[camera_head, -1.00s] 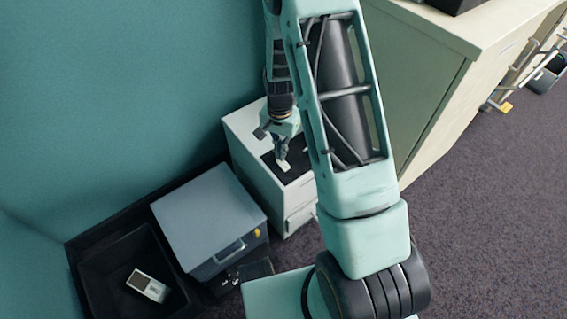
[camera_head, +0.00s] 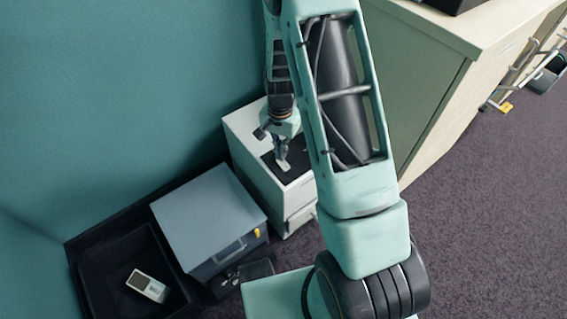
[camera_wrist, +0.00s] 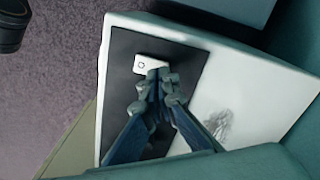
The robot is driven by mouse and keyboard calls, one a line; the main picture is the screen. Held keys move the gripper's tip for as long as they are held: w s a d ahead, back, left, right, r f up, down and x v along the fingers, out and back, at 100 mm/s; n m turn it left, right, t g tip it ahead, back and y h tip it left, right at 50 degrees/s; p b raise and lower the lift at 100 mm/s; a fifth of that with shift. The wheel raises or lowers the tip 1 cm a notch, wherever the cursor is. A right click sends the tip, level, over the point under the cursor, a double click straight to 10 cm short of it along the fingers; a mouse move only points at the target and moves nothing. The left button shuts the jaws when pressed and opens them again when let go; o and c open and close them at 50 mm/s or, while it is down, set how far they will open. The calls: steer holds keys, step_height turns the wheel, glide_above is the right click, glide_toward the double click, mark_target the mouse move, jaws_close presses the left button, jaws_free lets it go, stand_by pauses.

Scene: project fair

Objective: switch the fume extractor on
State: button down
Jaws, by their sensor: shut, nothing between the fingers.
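The fume extractor appears to be the white box (camera_head: 241,126) against the teal wall, with a dark panel on top. In the wrist view its white top (camera_wrist: 232,98) carries the dark panel (camera_wrist: 190,68). A small white switch plate (camera_wrist: 147,64) with a round mark sits on that panel. My gripper (camera_wrist: 159,75) is shut and empty, its tips at the right end of the plate; whether they touch it I cannot tell. In the head view my gripper (camera_head: 282,164) points down at the panel. The tips partly cover the plate.
A grey box (camera_head: 205,215) with a front handle stands left of the white box. A black tray (camera_head: 110,262) holds a small white device (camera_head: 148,286). A pale cabinet (camera_head: 430,85) stands at the right. Dark carpet (camera_head: 480,220) is open at the lower right.

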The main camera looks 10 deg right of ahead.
steer(key=shift+f+b, duration=0.65)
steer(key=shift+f, duration=0.45)
steer(key=shift+r, duration=0.1)
steer(key=shift+r+p, duration=2.7)
steer(key=shift+r, duration=0.8)
